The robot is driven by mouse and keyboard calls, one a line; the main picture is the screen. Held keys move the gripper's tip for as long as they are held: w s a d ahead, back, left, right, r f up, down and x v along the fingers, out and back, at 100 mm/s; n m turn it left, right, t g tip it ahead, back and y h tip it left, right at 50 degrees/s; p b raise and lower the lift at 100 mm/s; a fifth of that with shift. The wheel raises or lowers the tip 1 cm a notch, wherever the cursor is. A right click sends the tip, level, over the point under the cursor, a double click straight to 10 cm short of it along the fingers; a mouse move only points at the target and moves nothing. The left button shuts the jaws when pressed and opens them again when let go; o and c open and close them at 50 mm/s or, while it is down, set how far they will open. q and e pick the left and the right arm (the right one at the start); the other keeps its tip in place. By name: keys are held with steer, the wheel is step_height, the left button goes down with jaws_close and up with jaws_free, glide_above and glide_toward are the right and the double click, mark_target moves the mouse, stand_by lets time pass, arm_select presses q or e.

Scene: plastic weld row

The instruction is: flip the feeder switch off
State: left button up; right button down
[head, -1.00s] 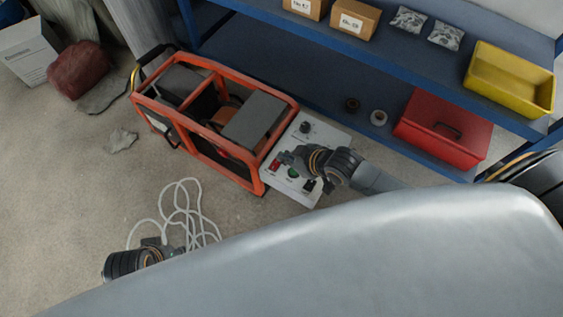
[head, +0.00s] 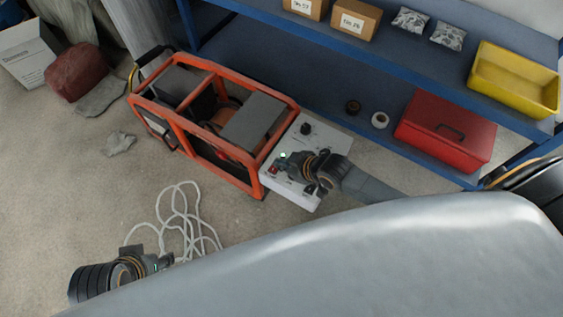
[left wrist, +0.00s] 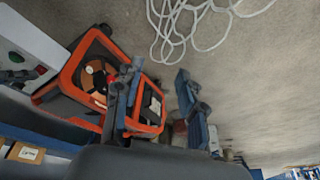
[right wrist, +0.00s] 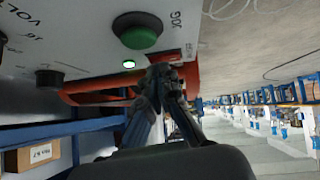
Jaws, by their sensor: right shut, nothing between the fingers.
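The light grey control panel (head: 311,136) lies against the end of the orange-framed machine. It has a black knob (head: 306,129), a red switch (head: 274,168) and a lit green lamp (head: 283,155). In the right wrist view are a big green button (right wrist: 138,30) beside the word JOG, the lit lamp (right wrist: 129,63) and the red part (right wrist: 168,57), partly hidden by my fingers. No feeder label is readable. My right gripper (head: 290,164) is shut and empty, close over the panel; I cannot tell whether it touches. My left gripper (left wrist: 157,77) is open and empty, away from the panel.
The orange-framed machine (head: 181,127) stands left of the panel. White cable (head: 187,218) lies loose on the floor near my left gripper. Blue shelving (head: 290,62) behind holds a red toolbox (head: 445,132), a yellow bin (head: 515,78) and boxes.

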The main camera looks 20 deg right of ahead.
steer(key=shift+d+f, duration=0.1)
steer(key=shift+f, duration=0.1)
arm_select(q)
steer(key=shift+r, duration=0.2)
arm_select(e)
steer(key=shift+s+a+p, duration=0.15)
steer(key=shift+a+p, duration=0.05)
steer(key=shift+p, duration=0.1)
steer(key=shift+s+a, duration=0.1)
steer(key=shift+a, duration=0.1)
steer(key=shift+s+a+p, duration=0.2)
steer(key=shift+a+p, duration=0.05)
steer(key=shift+p, duration=0.25)
arm_select(q)
steer(key=x, duration=0.3)
steer(key=shift+w+d+f, duration=0.1)
steer(key=shift+w, duration=0.1)
